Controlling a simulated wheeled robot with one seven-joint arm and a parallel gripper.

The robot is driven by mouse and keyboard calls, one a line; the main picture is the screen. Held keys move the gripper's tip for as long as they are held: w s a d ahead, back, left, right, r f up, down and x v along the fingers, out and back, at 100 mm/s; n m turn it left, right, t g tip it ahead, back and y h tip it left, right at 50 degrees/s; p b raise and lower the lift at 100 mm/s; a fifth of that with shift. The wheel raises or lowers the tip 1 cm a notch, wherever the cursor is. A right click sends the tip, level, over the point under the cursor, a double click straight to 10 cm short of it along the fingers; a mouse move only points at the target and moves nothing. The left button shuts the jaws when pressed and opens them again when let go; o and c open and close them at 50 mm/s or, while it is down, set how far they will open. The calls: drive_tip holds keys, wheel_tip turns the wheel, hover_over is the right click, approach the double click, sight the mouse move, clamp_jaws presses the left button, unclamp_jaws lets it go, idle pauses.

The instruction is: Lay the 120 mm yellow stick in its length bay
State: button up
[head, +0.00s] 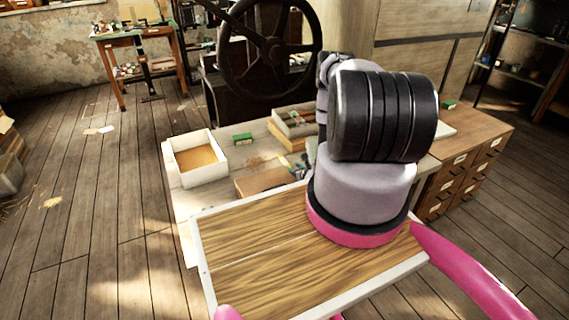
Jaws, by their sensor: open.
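I cannot make out the 120 mm yellow stick in the head view. I cannot identify its length bay either. My arm's thick grey, black and pink links stand in front of the right part of the worktable (182,205) and hide much of it. My gripper does not show clearly; it may be hidden behind these links. A small cluster of grey and coloured shapes just left of the arm is too small to tell.
On the worktable are an open white box (175,165), a small green block (242,139), a flat brown piece (262,180) and stacked trays (297,119). A black handwheel (273,46) rises behind. A drawer cabinet (463,168) stands right. Floor at left is mostly clear.

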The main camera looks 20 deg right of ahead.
sight(288, 164)
drive_tip(key=shift+x, duration=2.6)
clamp_jaws()
